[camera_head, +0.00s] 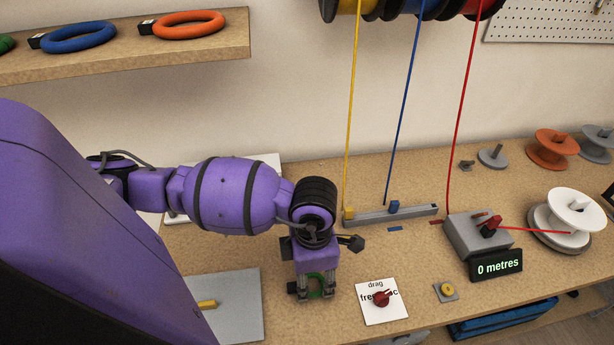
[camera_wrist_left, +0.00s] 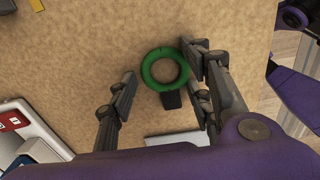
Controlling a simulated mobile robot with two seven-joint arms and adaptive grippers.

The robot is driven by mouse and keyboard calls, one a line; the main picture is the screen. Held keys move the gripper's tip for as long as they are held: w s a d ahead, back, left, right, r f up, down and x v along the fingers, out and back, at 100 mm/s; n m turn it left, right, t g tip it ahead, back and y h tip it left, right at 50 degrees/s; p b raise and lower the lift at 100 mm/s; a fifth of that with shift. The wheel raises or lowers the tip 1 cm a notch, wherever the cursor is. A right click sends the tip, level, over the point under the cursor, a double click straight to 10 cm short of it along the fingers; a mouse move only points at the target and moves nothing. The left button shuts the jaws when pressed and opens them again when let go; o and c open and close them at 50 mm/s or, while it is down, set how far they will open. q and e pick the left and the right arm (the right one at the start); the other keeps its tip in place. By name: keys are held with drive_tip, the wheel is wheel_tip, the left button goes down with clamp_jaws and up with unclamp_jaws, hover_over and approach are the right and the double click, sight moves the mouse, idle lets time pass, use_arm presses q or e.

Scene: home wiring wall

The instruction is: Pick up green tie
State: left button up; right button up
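The green tie, a green ring with a small black block on its edge, shows in the left wrist view (camera_wrist_left: 148,70) above the bench top. In the head view, only part of the green tie (camera_head: 316,279) shows, low behind and between my fingers. My left gripper (camera_head: 315,291) points down over it, near the front of the bench. In the left wrist view, my left gripper (camera_wrist_left: 165,68) is open, with fingers on both sides of the ring. The ring is nearer the right-hand fingers; I cannot tell whether it touches them. My right gripper is not in view.
A white card with a red knob (camera_head: 381,299) lies just right of my left gripper. A grey plate (camera_head: 240,285) is to its left. A grey rail (camera_head: 390,215) stands behind. A shelf (camera_head: 120,62) holds blue and orange rings at upper left.

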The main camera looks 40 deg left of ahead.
use_arm(q)
drive_tip(key=c, duration=0.4)
drive_tip(key=shift+o, duration=0.2)
